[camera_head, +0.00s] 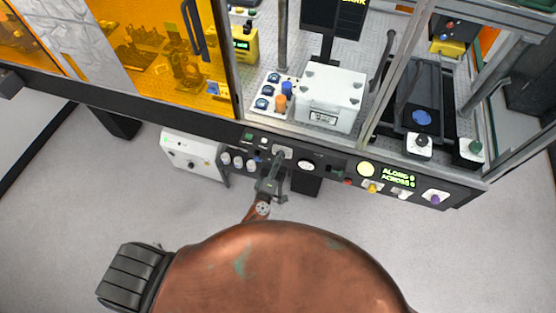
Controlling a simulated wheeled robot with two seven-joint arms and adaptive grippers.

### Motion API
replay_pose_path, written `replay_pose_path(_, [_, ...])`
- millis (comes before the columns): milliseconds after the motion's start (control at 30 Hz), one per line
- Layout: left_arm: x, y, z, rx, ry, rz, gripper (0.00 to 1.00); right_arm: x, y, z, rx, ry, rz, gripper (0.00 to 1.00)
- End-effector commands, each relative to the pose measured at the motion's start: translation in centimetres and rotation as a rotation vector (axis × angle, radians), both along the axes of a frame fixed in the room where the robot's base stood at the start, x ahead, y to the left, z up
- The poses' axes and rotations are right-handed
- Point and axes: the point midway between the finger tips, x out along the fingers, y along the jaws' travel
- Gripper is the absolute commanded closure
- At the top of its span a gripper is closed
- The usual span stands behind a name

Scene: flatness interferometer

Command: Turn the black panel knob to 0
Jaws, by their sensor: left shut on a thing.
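The dark control panel (325,170) runs along the front edge of the bench. My left gripper (277,167) reaches up to it, left of the round white dial, in front of a small light plate (283,150). It is shut on what I take to be the black panel knob, which its fingers hide almost wholly. The knob's pointer and any 0 mark cannot be read from here. My right gripper is not in view.
Left of the gripper are several pale round knobs (238,161). Right of it are the white dial (306,165), a lit round display (366,169), a green readout (398,177) and coloured knobs (373,187). A white box (190,157) stands below left. Grey floor is clear.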

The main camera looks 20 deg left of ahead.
Motion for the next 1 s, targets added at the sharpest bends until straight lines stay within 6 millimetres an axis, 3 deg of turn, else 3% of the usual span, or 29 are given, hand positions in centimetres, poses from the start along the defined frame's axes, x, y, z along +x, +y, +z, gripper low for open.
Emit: replay_pose_path(1000, [0.0,0.0,-0.5,-0.968,0.033,0.001,0.95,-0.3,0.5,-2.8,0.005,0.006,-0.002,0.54])
